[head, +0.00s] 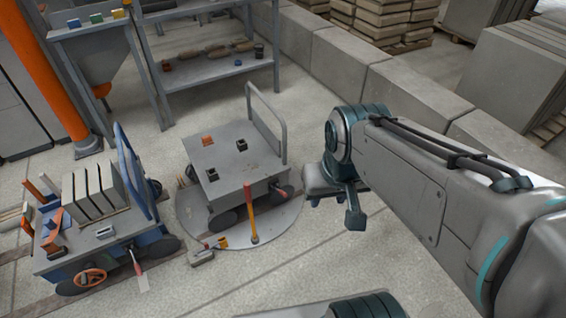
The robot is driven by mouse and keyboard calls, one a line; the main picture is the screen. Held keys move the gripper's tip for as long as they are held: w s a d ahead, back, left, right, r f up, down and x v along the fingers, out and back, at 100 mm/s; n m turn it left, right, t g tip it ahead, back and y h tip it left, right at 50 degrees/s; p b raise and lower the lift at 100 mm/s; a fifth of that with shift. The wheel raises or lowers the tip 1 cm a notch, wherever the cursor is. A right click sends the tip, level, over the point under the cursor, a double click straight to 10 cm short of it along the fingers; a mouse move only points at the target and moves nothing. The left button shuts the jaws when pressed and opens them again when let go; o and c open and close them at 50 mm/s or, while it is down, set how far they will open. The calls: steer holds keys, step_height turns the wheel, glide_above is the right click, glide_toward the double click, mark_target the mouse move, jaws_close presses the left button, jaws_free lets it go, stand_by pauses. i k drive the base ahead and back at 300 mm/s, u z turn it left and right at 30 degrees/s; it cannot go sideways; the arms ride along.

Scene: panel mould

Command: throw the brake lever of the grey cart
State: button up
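The grey cart (234,160) stands in the middle of the head view on a round plate (285,222) in the floor. It has a bent tube handle (283,132) at its right end. A red-and-yellow lever (251,215) stands at the cart's near side. A small red-tipped part (287,190) shows by the right wheel. I cannot tell for certain which of these is the brake lever. My gripper (338,205) hangs right of the cart, apart from both in the picture. Its fingers are seen at an angle, and their gap is not clear.
A blue cart (98,240) with upright grey slabs (96,190) stands at the left. A small grey block (202,257) and a yellow item (222,242) lie near the plate's front edge. A steel shelf (215,68) and a low concrete wall (395,88) bound the back.

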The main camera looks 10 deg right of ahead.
mark_target(281, 192)
steer(key=z, duration=0.15)
steer(key=i, duration=1.1)
steer(key=z, duration=0.35)
